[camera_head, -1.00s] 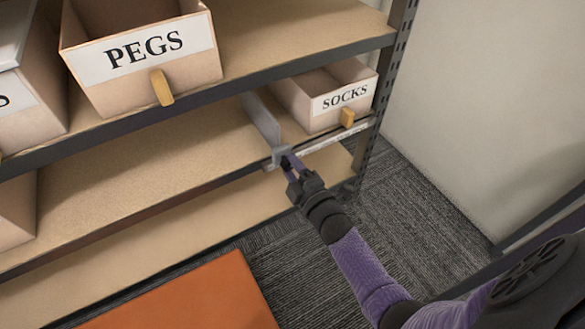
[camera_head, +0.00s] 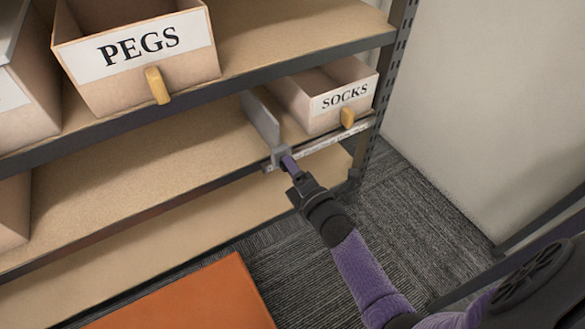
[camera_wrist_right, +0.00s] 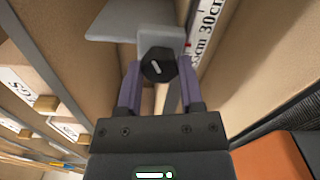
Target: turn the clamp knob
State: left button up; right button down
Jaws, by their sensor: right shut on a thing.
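The clamp is a grey block (camera_head: 276,157) on the front edge of the middle shelf, at the foot of an upright grey divider plate (camera_head: 261,119). Its knob (camera_wrist_right: 158,65) is black and six-sided with a pale line across its face, seen in the right wrist view. The line is tilted there. My right gripper (camera_head: 287,160) reaches in from the lower right. In the right wrist view my right gripper (camera_wrist_right: 159,82) has its two purple fingers shut on either side of the knob. In the head view the fingers hide the knob. My left gripper is not in view.
A SOCKS bin (camera_head: 340,98) stands right of the divider. A PEGS bin (camera_head: 140,55) is on the shelf above. A printed ruler strip (camera_head: 320,143) runs along the shelf edge. An orange panel (camera_head: 200,300) lies low in front.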

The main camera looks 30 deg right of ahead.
jog(key=shift+f, duration=0.1)
jog(key=shift+c, duration=1.1)
grip_release()
jog(key=s+p, duration=0.3)
jog(key=s, duration=0.7)
jog(key=shift+a+p, duration=0.3)
jog(key=shift+p, duration=0.05)
